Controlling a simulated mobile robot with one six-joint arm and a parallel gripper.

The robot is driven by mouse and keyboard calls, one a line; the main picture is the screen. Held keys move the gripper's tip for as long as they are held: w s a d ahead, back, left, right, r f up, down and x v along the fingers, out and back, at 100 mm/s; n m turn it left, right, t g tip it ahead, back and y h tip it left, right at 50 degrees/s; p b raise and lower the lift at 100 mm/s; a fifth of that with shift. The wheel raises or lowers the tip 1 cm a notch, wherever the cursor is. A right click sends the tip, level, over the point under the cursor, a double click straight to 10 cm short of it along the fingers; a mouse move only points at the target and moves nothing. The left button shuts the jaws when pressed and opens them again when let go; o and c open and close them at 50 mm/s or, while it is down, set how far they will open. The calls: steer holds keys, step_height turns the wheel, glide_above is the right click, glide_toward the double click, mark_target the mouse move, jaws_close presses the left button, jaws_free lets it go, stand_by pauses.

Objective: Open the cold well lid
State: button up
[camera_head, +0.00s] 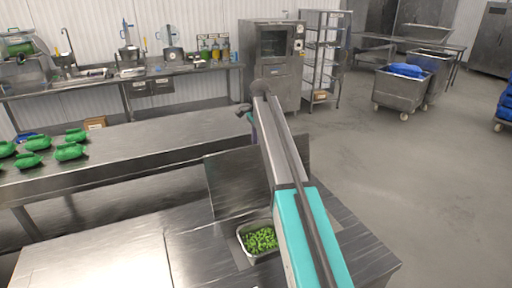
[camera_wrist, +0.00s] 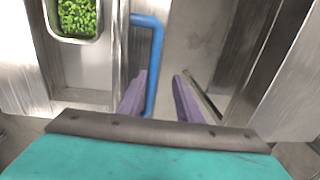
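The cold well lid (camera_head: 236,185) is a grey metal panel standing steeply raised behind a pan of green pieces (camera_head: 261,240). My arm covers part of the lid in the head view. In the wrist view, a blue bar handle (camera_wrist: 156,50) runs down between the two purple fingers of my gripper (camera_wrist: 159,76). The fingers are apart, and the handle lies nearer the left one; I cannot tell whether it touches. The pan (camera_wrist: 72,38) is uncovered at the upper left there.
A steel counter (camera_head: 130,152) behind holds several green bags (camera_head: 68,152) at its left. The worktop (camera_head: 95,255) left of the pan is bare. A rack (camera_head: 322,60) and wheeled bins (camera_head: 402,90) stand farther back. Floor is open at the right.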

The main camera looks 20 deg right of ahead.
steer(key=shift+w+f, duration=0.1)
steer(key=shift+f, duration=0.25)
steer(key=shift+r, duration=0.15)
step_height(320, 180, up, 14)
steer(key=s+b, duration=0.1)
stand_by(0.5)
steer(key=shift+s+d+b, duration=0.1)
steer(key=shift+b, duration=0.2)
